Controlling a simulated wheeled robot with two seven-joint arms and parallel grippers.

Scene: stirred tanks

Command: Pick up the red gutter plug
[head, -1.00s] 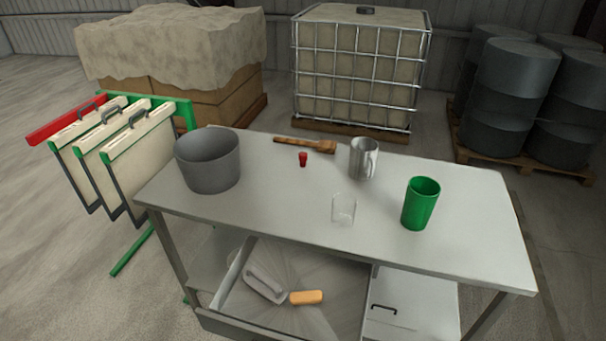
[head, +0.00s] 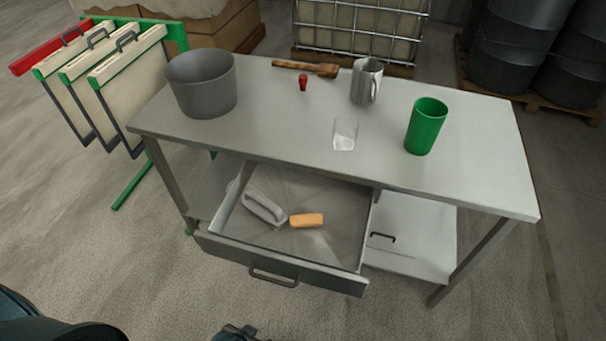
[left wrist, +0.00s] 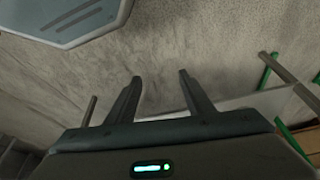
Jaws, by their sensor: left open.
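The red gutter plug (head: 303,83) is small and stands on the steel table (head: 270,135), toward the back, between the grey bucket and the metal jug. My left gripper (left wrist: 158,82) shows in the left wrist view with its two fingers apart and nothing between them. It is away from the plug, which does not show in that view. In the head view a dark part of my own arm shows at the bottom left. My right gripper cannot be made out.
An open drawer (head: 280,264) juts out in front, holding an orange block (head: 307,220). A rack with framed panels (head: 105,75) stands left.

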